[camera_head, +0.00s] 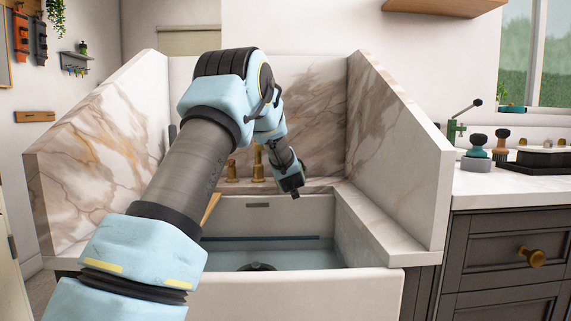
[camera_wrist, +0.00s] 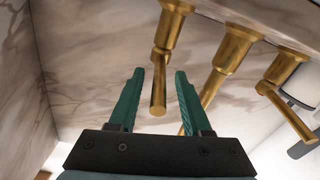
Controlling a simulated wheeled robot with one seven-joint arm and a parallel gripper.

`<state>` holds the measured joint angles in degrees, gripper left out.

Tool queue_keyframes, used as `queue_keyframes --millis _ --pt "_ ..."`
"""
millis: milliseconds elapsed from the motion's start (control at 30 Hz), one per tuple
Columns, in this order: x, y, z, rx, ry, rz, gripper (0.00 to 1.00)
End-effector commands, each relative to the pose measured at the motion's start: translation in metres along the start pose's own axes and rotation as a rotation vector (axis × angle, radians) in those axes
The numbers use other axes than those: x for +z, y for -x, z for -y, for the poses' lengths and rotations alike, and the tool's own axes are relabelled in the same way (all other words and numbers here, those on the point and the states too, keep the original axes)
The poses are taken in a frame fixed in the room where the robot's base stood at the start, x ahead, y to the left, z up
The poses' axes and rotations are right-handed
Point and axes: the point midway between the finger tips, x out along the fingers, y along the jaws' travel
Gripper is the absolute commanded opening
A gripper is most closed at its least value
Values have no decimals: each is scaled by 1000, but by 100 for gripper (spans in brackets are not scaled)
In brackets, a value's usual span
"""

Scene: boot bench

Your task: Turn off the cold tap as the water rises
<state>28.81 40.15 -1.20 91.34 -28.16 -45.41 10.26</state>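Several brass fittings sit on the marble back wall of the sink. In the wrist view, one brass tap (camera_wrist: 170,28) has its lever (camera_wrist: 158,90) between my fingertips. A spout-like brass fitting (camera_wrist: 234,50) and another levered tap (camera_wrist: 284,70) are to its right. No marking shows which tap is cold. My gripper (camera_wrist: 159,75) is open, its green fingers on either side of the lever; contact is unclear. The head view shows my gripper (camera_head: 292,190) above the basin, right of brass fittings (camera_head: 258,164). Pale blue water (camera_head: 300,260) lies in the basin.
The white sink (camera_head: 300,298) has marble side walls (camera_head: 400,150) left and right. A dark drain part (camera_head: 257,267) and an overflow slot (camera_head: 258,205) show inside. At right, a counter (camera_head: 510,186) holds brushes (camera_head: 478,145) and a dark tray (camera_head: 545,158).

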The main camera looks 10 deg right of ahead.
Motion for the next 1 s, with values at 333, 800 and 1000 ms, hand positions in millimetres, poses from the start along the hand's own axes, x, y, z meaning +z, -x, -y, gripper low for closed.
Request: queue_keyframes --millis 333,800,1000 --pt "1 10 -1 1 -1 2 48" --pt "1 93 0 1 -1 2 48" --pt "1 107 0 0 0 1 48"
